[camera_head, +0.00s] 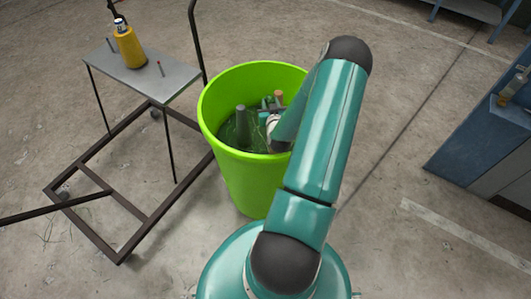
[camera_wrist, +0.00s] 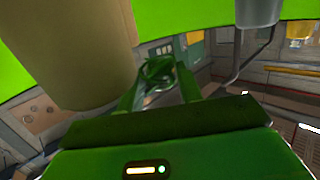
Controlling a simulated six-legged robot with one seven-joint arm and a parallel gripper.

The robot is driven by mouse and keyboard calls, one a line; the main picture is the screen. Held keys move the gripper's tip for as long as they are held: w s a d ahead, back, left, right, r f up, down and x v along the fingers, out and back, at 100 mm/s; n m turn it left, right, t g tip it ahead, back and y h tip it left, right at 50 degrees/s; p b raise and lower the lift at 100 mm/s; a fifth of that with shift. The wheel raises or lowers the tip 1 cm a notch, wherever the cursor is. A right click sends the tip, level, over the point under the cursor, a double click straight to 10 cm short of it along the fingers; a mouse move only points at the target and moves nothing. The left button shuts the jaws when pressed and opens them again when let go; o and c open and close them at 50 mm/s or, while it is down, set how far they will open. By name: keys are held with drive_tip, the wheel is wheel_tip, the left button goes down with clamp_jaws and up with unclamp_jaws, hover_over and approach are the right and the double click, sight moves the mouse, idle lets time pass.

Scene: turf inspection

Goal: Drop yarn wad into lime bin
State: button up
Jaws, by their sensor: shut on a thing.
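The lime bin (camera_head: 248,180) stands open on the floor in the head view, and its bright green wall (camera_wrist: 185,9) also fills the top of the wrist view. My arm bends down over the bin's right rim, with its end inside the opening. In the wrist view my gripper (camera_wrist: 158,76) is shut on a small dark green wad, seemingly the yarn wad (camera_wrist: 158,68), held between the fingertips. In the head view the wad cannot be made out among the things in the bin.
Inside the bin stand a dark grey-green cylinder (camera_head: 242,124) and a tan-topped one (camera_head: 278,96); a large tan cylinder (camera_wrist: 75,45) is close in the wrist view. A metal cart (camera_head: 140,75) carrying a yellow bottle (camera_head: 129,47) is left. A blue cabinet (camera_head: 485,130) is right.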

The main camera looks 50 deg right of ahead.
drive_tip(key=shift+f, duration=0.1)
drive_tip(key=o, duration=1)
drive_tip(key=shift+o, duration=0.2)
drive_tip(key=shift+r, duration=0.25)
drive_tip(key=r, duration=0.5)
drive_tip(key=shift+w+a+r, duration=0.3)
drive_tip(key=shift+r, duration=0.1)
drive_tip(key=w+a+n+t+y, duration=0.1)
drive_tip(key=w+a+y, duration=0.1)
drive_tip(key=w+a, duration=0.3)
drive_tip(key=w+a+r+n+t+y, duration=0.1)
drive_tip(key=w+a, duration=0.4)
drive_tip(key=a, duration=0.8)
drive_tip(key=w+a+r+n+t+y, duration=0.1)
drive_tip(key=w+a+n+y, duration=0.2)
drive_tip(key=a, duration=0.6)
drive_tip(key=shift+w+a+t, duration=0.35)
drive_tip(key=shift+w+t, duration=0.05)
drive_tip(key=shift+w, duration=0.8)
